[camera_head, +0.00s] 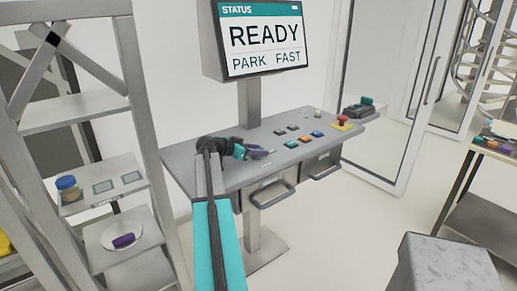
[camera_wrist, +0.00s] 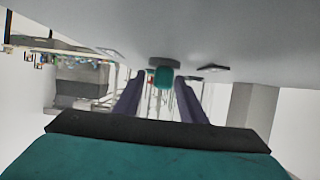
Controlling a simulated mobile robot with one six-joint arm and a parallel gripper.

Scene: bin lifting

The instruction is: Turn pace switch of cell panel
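The cell panel (camera_head: 205,160) is a grey sloped console on a post, with a row of coloured buttons. My gripper (camera_head: 262,153) is low over its left part, with its purple fingers pointing right along the surface. In the wrist view, the panel surface fills the top, and a teal knob on a dark round base, seemingly the pace switch (camera_wrist: 163,76), projects from it. My gripper's fingers (camera_wrist: 161,84) are apart, one on each side of the knob in the picture. Contact cannot be made out. The switch is not clear in the head view.
A status screen (camera_head: 262,40) above the panel reads READY, PARK, FAST. A red emergency button (camera_head: 342,121) is at the panel's right end. Drawer handles (camera_head: 272,194) project below its front. A grey shelf rack (camera_head: 75,108) stands left, and a side table (camera_head: 487,160) right.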

